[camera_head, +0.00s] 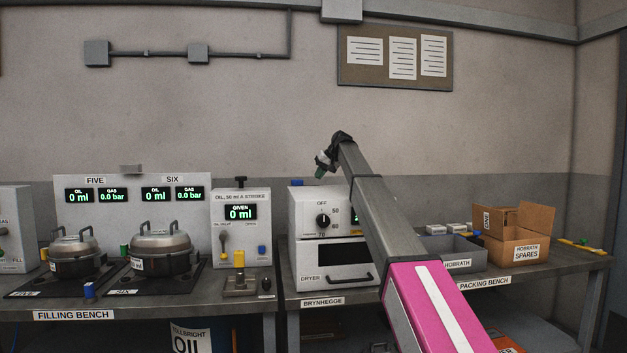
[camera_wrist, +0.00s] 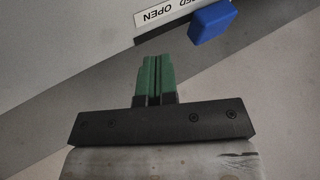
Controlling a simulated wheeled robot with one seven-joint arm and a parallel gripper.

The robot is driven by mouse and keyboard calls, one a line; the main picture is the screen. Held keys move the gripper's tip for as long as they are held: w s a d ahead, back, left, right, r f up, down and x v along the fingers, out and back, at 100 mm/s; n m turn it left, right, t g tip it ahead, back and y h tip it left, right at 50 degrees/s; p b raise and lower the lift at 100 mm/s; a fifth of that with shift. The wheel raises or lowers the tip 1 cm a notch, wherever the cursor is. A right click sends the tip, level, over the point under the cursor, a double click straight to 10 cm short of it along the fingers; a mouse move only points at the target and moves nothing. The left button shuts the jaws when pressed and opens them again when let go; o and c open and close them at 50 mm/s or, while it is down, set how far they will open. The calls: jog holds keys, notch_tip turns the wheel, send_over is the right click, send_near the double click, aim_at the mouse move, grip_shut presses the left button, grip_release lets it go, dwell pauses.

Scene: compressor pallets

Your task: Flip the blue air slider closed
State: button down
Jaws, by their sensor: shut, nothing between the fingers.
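The blue air slider (camera_wrist: 212,22) shows at the top of the wrist view. It is a blue block on a dark track beside a white label; "OPEN" is readable at the label's left part, and the rest is cut off. The block stands toward the right of the visible track. My gripper (camera_wrist: 158,58) has green fingers, shut and empty, below and left of the block and apart from it. In the head view my gripper (camera_head: 320,172) hangs above the dryer. A small blue piece (camera_head: 297,183) on the dryer's top left may be the same slider.
The dryer (camera_head: 333,265) stands on the bench under my arm. To its left are an oil box (camera_head: 241,228) and two metal pots (camera_head: 160,248). To the right are a grey bin (camera_head: 455,250) and a cardboard box (camera_head: 513,250).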

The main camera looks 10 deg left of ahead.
jog(key=v, duration=0.7)
jog(key=shift+d+r, duration=0.15)
jog(key=shift+r, duration=0.1)
jog(key=shift+s+d, duration=0.1)
